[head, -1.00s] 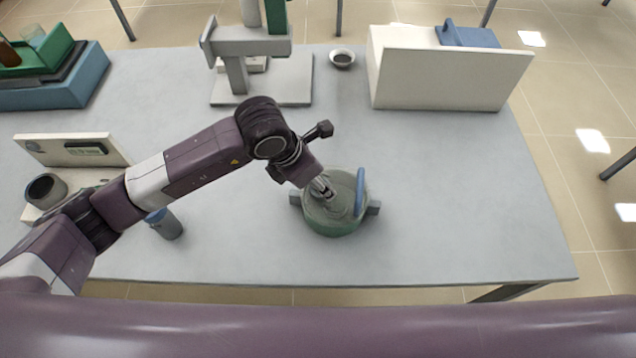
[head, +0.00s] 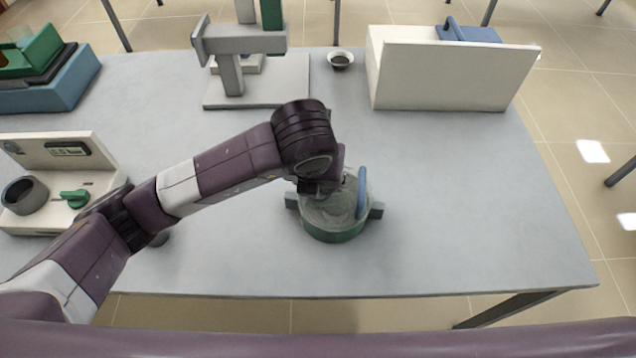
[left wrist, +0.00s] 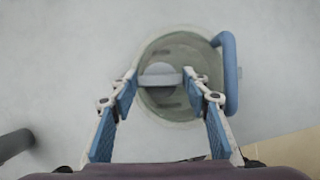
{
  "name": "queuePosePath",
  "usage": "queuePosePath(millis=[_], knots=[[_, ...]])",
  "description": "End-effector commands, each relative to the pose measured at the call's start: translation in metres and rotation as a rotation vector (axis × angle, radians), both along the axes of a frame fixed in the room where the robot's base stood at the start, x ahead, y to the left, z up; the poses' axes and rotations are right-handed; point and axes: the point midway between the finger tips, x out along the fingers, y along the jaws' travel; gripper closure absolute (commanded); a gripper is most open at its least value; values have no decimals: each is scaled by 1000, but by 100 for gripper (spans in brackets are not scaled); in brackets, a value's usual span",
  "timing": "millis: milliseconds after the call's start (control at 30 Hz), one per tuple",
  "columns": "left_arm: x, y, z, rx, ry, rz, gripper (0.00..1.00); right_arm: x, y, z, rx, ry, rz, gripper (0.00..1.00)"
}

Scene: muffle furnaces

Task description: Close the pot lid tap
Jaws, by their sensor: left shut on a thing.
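A green pot (head: 334,235) with grey side handles stands near the front middle of the table. A translucent round lid (head: 328,212) appears to lie over it, and it also shows in the left wrist view (left wrist: 178,108). A blue handle (head: 361,193) stands at the pot's right side; it also shows in the left wrist view (left wrist: 231,75). My left gripper (left wrist: 160,76) is over the lid, its fingertips on both sides of the grey tap (left wrist: 160,80), shut on it. The head view hides these fingers behind my wrist. My right gripper is not in view.
A white device (head: 62,165) with a green knob and grey cup stands at the left. A grey stand (head: 255,92), a small bowl (head: 341,60) and a white box (head: 440,78) are at the back. The table is clear right of the pot.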

Motion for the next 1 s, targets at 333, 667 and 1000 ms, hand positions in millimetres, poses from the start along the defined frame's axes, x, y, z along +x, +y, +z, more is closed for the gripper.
queuePosePath(millis=[333,667,1000], knots=[[1,-1,1,-2,-2,50,81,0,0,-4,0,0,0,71],[1,0,1,-2,-2,50,55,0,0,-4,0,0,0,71],[0,0,0,-1,0,49,39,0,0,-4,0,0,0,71]])
